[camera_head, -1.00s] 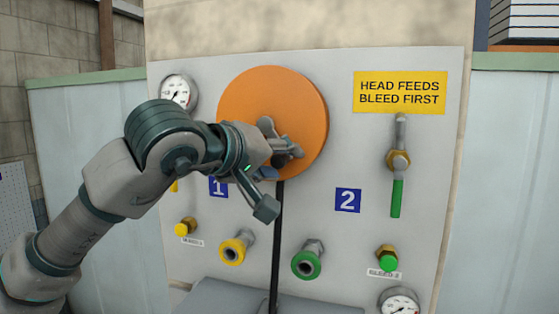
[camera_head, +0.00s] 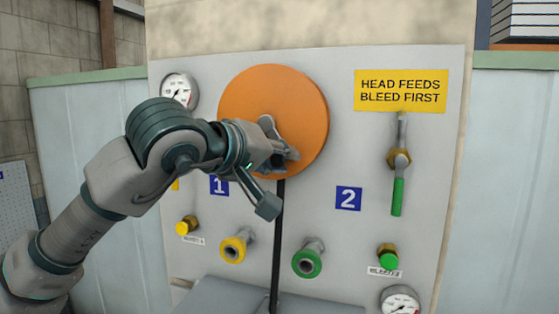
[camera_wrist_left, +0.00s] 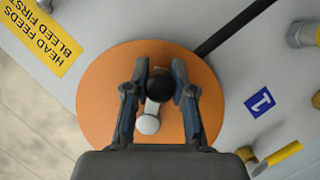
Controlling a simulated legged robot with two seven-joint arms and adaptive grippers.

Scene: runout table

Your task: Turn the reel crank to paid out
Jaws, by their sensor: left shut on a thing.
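The orange reel disc (camera_head: 292,98) is mounted on the upper middle of the grey panel. It fills the middle of the left wrist view (camera_wrist_left: 103,103). My left gripper (camera_head: 286,157) is in front of the disc's lower part. In the left wrist view its two fingers are shut around the dark crank knob (camera_wrist_left: 159,86). The grey crank arm runs from the knob to a pale round hub (camera_wrist_left: 148,125). In the head view the fingers and wrist hide most of the crank. My right gripper is in neither view.
A black strap (camera_head: 279,225) hangs below the disc. A yellow sign (camera_head: 401,91), a green-handled valve (camera_head: 398,196), a yellow fitting (camera_head: 234,249), a green fitting (camera_head: 308,262) and a gauge (camera_head: 177,90) are on the panel (camera_head: 345,150). A grey ledge (camera_head: 235,292) juts out below.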

